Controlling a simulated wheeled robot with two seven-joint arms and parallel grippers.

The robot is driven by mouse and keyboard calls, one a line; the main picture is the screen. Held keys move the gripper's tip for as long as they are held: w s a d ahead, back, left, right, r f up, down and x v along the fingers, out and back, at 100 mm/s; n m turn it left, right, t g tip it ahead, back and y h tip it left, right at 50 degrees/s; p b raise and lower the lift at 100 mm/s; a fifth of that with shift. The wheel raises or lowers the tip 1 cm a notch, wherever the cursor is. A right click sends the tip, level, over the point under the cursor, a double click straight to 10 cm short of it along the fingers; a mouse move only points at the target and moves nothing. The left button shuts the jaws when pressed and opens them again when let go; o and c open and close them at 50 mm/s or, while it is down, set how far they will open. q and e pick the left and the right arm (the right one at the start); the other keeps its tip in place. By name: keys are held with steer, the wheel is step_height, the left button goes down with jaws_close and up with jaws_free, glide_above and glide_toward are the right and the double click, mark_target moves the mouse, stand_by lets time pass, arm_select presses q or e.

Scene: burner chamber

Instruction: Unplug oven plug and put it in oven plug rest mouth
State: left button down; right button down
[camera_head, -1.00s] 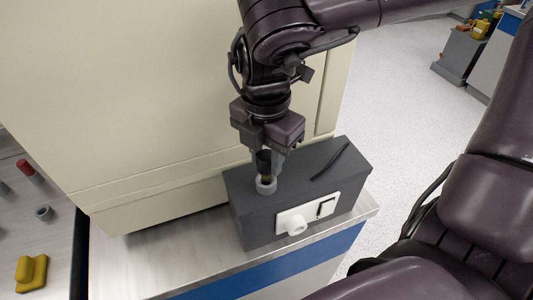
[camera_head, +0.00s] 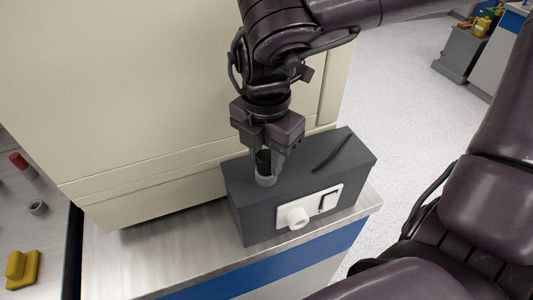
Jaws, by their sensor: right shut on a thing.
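My right gripper (camera_head: 265,164) points straight down over the dark grey box (camera_head: 247,203) on the bench. Its fingers are shut on the black plug (camera_head: 263,159), which is upright. The plug's lower end meets the light grey ring-shaped rest mouth (camera_head: 265,181) on the box's top. It looks seated in the ring, but how deep is hidden. The white socket plate (camera_head: 330,201) with a round white outlet (camera_head: 293,217) is on the box's front face, with no plug in it. My left gripper is not in view.
A large cream oven body (camera_head: 130,90) stands behind the box. A black strip (camera_head: 332,152) lies on the box top. The metal bench (camera_head: 150,262) is clear at left. A yellow object (camera_head: 22,268) and a red-tipped piece (camera_head: 20,162) sit on the far-left surface.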

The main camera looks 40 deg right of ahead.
steer(key=c, duration=1)
jaws_free()
step_height(320, 180, up, 8)
steer(key=shift+f+b, duration=0.1)
steer(key=shift+b, duration=0.25)
